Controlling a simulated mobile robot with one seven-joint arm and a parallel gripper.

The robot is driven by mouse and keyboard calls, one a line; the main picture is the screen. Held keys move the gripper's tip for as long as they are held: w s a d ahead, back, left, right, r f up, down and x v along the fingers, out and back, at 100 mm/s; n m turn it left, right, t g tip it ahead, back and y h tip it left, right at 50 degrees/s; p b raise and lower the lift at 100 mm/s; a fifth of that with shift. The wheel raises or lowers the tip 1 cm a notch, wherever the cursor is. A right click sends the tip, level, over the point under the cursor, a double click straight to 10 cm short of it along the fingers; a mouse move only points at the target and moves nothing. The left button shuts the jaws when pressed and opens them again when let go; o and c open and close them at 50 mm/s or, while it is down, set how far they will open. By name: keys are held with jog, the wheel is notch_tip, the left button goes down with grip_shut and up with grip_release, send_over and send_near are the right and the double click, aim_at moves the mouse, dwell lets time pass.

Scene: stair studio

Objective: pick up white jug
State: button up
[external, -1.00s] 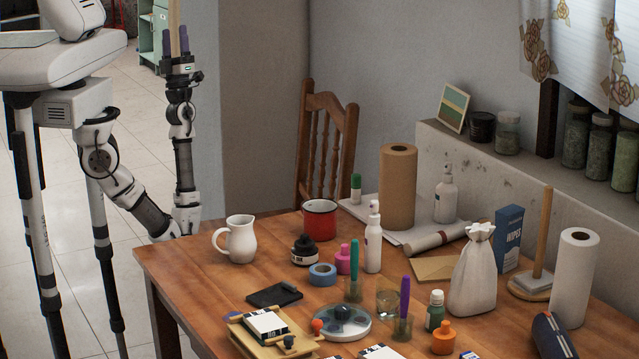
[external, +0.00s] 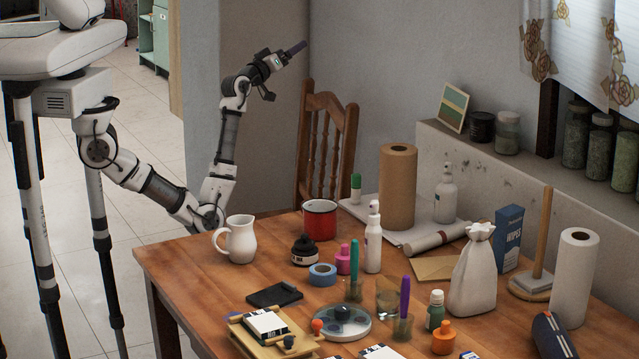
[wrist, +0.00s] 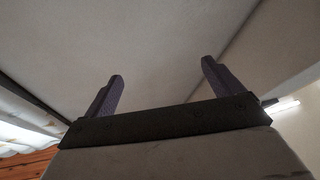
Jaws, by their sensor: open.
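The white jug (external: 240,241) stands upright at the far left part of the wooden table (external: 190,270), its handle toward the left. My gripper (external: 283,72) is raised well above the table, above and a little right of the jug, with its fingers pointing up and right. It is open and empty. The jug is not in the wrist view.
A red mug (external: 320,221) stands right of the jug, with a dark ink bottle (external: 305,251) and blue tape roll (external: 322,275) nearby. A black flat case (external: 274,294) lies in front. A wooden chair (external: 328,150) stands behind the table. The table's left edge by the jug is clear.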

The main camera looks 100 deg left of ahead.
jog(key=w+a+f+m+h, duration=0.1)
jog(key=w+f+h, duration=0.4)
jog(key=w, duration=0.3)
jog(key=s+d+r+n+g+y, duration=0.2)
jog(key=d+r+g, duration=0.1)
jog(key=d+r, duration=0.65)
jog(key=s+d+r+n+g, duration=0.2)
jog(key=s+d+r, duration=0.2)
jog(key=s+d, duration=0.35)
jog(key=w+d+f+m+h+b, duration=0.2)
jog(key=w+d+f+h, duration=0.45)
jog(key=d+f, duration=0.35)
jog(key=m+g+h+b, duration=0.3)
jog(key=m+g+h, duration=0.2)
jog(key=m+h, duration=0.4)
send_over(238, 233)
jog(key=a, duration=0.2)
notch_tip(238, 233, down, 15)
jog(key=n, duration=0.1)
jog(key=shift+h, duration=0.35)
jog(key=shift+s+a+f+b, duration=0.1)
jog(key=shift+s+f+b, duration=0.1)
jog(key=shift+f, duration=2.05)
jog(key=shift+s+a+f+b, duration=0.1)
jog(key=shift+f+b, duration=0.05)
jog(key=shift+f, duration=2.05)
jog(key=shift+s+f+b, duration=0.15)
jog(key=shift+f+b, duration=0.05)
jog(key=shift+f, duration=2.05)
jog(key=c, duration=1.3)
